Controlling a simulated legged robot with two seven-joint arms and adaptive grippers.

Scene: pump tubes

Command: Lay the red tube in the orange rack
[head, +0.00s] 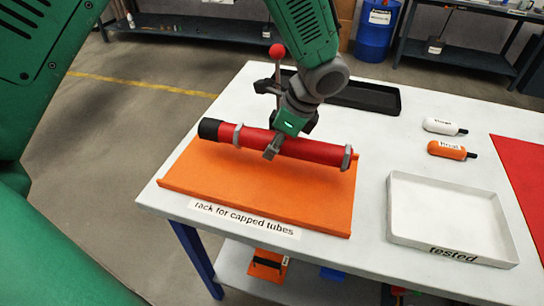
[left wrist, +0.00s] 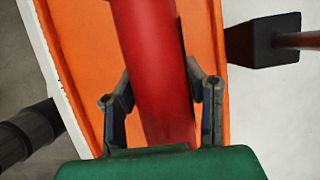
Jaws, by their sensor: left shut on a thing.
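The red tube (head: 310,151) has a black cap at its left end and lies lengthwise across the back of the orange rack (head: 255,192). Grey pieces (head: 346,157) show near both its ends. My left gripper (head: 272,150) comes down from above and is shut on the tube near its middle. In the left wrist view the tube (left wrist: 155,65) runs between the two fingers (left wrist: 160,105), with the orange rack (left wrist: 75,50) beneath. I cannot tell whether the tube touches the rack. The right gripper is not in view.
A red-knobbed lever (head: 277,52) stands behind the rack beside my arm. A black tray (head: 370,97) lies at the back. A white tray marked "tested" (head: 400,225), a white bottle (head: 440,126), an orange bottle (head: 447,150) and a red mat (head: 520,160) are to the right.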

